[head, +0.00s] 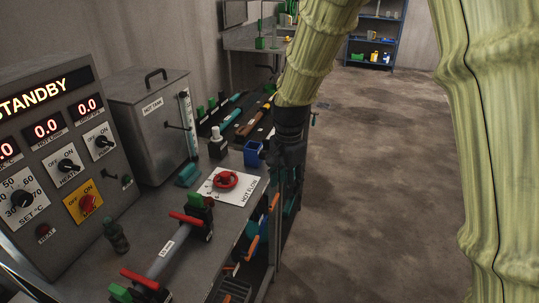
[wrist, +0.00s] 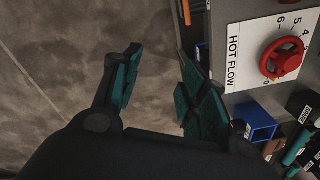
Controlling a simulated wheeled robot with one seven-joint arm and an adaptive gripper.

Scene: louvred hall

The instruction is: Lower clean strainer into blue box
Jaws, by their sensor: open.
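The blue box (head: 253,153) is a small open-topped box on the bench beside the HOT FLOW plate. In the wrist view the blue box (wrist: 254,118) is right of my fingers. My gripper (head: 285,178) points down at the bench's right edge, just right of the box. In the wrist view my gripper (wrist: 160,75) is open, its teal-padded fingers apart with only floor showing between them. I cannot make out a clean strainer in either view. The inside of the box is too dark and small to read.
A red handwheel (head: 226,180) sits on the white HOT FLOW plate. A grey pipe (head: 167,254) with red-handled valves lies in front. The control panel (head: 45,150) and hot tank (head: 150,125) stand left. Racks of tubes line the bench behind. The floor (head: 375,170) to the right is clear.

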